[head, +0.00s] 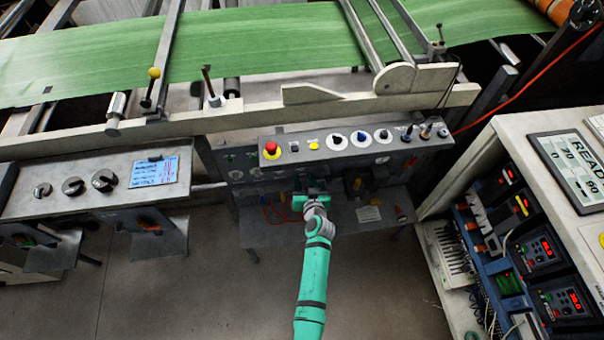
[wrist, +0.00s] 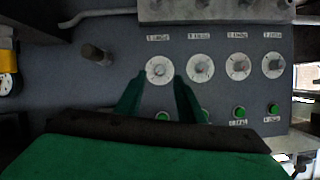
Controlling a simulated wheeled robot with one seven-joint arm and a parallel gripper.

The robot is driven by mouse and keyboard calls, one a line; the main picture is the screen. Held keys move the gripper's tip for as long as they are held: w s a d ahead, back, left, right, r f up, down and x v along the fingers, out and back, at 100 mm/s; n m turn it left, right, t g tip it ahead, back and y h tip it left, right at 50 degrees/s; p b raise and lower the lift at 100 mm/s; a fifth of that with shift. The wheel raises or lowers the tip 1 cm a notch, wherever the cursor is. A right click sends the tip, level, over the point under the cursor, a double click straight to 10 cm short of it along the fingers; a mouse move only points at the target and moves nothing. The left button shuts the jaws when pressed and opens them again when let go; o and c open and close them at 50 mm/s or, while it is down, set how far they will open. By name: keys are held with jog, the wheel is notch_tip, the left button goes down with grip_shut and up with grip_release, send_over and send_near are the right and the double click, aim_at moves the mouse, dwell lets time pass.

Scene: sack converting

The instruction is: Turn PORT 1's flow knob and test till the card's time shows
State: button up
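In the wrist view a grey panel carries a row of white round dials with grey knobs. The leftmost dial (wrist: 159,70) lies between the tips of my gripper (wrist: 160,80). The two green fingers are apart, one on each side of its knob; I cannot tell whether they touch it. The small labels above the dials are too blurred to tell which is PORT 1. Green buttons (wrist: 240,112) sit below the dials, partly hidden by my fingers. In the head view my gripper (head: 312,200) is at the low panel under the console.
The console (head: 350,141) above has a red stop button (head: 271,148) and several knobs. A dark peg (wrist: 93,53) sticks out left of the dials. A left panel holds a blue card (head: 155,171) and black knobs. A cabinet with a display (head: 577,168) stands right.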

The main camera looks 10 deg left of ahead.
aim_at(301, 170)
jog(key=shift+x, duration=2)
grip_shut()
